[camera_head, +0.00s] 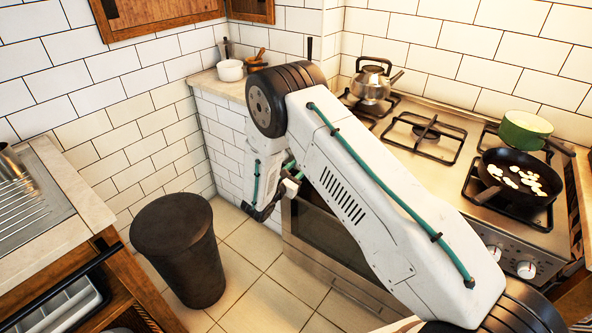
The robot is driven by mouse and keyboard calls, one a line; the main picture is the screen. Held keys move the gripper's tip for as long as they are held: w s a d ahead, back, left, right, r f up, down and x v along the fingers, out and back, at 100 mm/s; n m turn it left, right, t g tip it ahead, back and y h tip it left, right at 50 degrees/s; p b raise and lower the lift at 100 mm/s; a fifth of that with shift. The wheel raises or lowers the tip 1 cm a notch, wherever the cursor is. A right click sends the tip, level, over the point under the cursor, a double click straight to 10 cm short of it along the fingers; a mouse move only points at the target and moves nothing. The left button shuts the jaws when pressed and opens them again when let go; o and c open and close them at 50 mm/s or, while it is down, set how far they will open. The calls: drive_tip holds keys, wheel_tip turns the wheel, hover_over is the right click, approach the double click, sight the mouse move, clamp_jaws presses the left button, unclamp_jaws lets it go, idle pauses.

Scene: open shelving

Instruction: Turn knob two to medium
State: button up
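The stove (470,175) stands against the tiled wall at the right. Two white control knobs show on its front panel: the right knob (526,269) and the left knob (494,252). My white arm crosses in front of the rest of the panel, so any other knobs are hidden. I cannot tell which knob is number two, or how the visible ones are set. My gripper (262,212) hangs low at the left of the stove front, well away from the visible knobs. Its fingers are small and dark, and their opening is unclear.
A kettle (372,86), a pan (519,183) with pale pieces of food and a green pot (524,131) stand on the stove. A dark bin (180,250) stands on the floor. A sink counter (75,225) is at the left. Some tiled floor (262,290) is clear.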

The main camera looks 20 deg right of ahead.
drive_tip(key=shift+n, duration=0.3)
drive_tip(key=n, duration=0.4)
drive_tip(key=shift+n+g, duration=0.3)
drive_tip(key=n+g, duration=0.1)
drive_tip(key=n, duration=1.4)
drive_tip(key=shift+w+a, duration=0.1)
drive_tip(key=shift+a, duration=0.05)
drive_tip(key=shift+n, duration=0.4)
drive_tip(key=o, duration=1)
